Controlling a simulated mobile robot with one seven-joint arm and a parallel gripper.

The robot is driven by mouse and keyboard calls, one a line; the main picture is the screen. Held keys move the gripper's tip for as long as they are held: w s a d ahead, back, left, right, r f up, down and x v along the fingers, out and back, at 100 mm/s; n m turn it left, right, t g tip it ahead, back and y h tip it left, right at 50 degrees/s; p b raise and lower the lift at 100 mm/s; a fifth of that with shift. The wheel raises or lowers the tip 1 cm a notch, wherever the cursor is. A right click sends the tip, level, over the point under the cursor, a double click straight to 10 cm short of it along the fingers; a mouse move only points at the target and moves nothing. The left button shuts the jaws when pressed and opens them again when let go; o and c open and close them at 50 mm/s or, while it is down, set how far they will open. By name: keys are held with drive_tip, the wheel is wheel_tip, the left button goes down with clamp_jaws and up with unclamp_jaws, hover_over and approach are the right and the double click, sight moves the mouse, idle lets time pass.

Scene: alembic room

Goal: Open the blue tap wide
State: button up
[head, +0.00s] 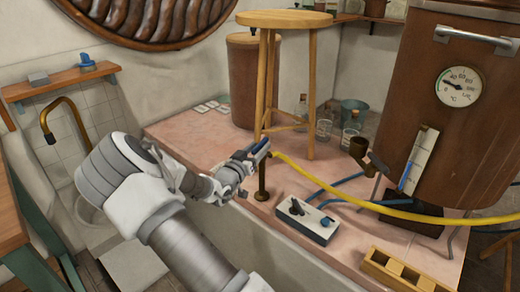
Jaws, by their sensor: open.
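A blue piece (262,147), which looks like the blue tap's handle, shows at the top of a brass post (262,182) on the pink worktop. My gripper (252,158) is at this post's top, at the blue piece, and partly covers it. Its jaws are open. The fingers and the handle overlap in the head view, so I cannot tell whether they touch or how far the handle is turned.
A yellow hose (340,195) runs right from near the post. A wooden stool (312,85) stands behind it. A white box with a blue knob (327,222), a wooden rack (395,272) and a brown vessel with a dial (425,125) are to the right.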

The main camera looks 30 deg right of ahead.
drive_tip(key=shift+x, duration=0.8)
clamp_jaws()
